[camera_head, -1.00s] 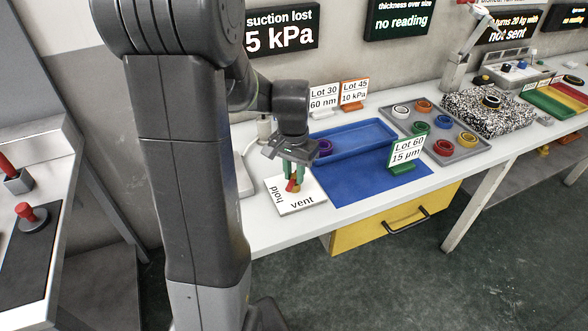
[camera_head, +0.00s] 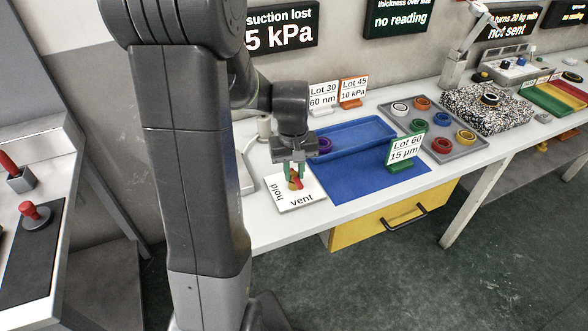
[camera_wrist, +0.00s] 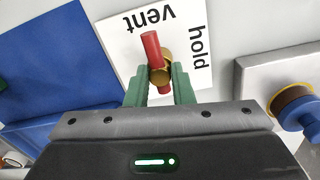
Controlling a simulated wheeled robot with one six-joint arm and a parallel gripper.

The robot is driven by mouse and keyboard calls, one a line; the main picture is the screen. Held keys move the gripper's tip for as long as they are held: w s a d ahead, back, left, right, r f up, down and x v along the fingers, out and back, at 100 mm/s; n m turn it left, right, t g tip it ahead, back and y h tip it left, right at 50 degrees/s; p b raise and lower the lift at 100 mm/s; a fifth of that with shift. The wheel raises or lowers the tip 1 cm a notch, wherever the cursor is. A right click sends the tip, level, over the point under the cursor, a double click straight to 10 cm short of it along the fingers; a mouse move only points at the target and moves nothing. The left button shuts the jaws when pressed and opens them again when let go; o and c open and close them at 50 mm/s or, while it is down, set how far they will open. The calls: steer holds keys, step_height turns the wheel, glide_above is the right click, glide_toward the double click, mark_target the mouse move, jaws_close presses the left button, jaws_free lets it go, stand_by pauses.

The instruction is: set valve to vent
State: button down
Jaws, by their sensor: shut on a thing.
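The valve is a red handle (camera_wrist: 151,47) on a brass hub (camera_wrist: 162,74), set on a white plate (camera_head: 283,204) marked "hold" and "vent". In the head view the handle (camera_head: 299,184) points down and right, toward the word "vent". In the wrist view its free end lies close to "vent" and away from "hold". My gripper (camera_head: 295,176) reaches down over the plate. Its green fingers, seen also in the wrist view (camera_wrist: 164,90), are shut on the valve handle, one on each side near the hub. The handle's near end is partly hidden between them.
A blue tray (camera_head: 345,143) and blue mat (camera_head: 345,186) lie right of the plate. A "Lot 60" sign (camera_head: 405,150) stands there. A grey tray (camera_head: 462,150) with several coloured rings is farther right. A blue-topped fixture (camera_wrist: 294,108) is close by in the wrist view.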

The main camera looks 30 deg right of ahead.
mark_target(293, 174)
steer(key=shift+n, duration=0.3)
steer(key=c, duration=1.3)
jaws_free()
steer(key=shift+o, duration=0.2)
steer(key=shift+r, duration=0.1)
step_height(293, 174, up, 14)
steer(key=p, duration=0.1)
steer(key=shift+a, duration=0.15)
steer(key=shift+f, duration=0.2)
step_height(293, 174, down, 14)
steer(key=shift+b, duration=0.5)
steer(key=shift+r, duration=0.1)
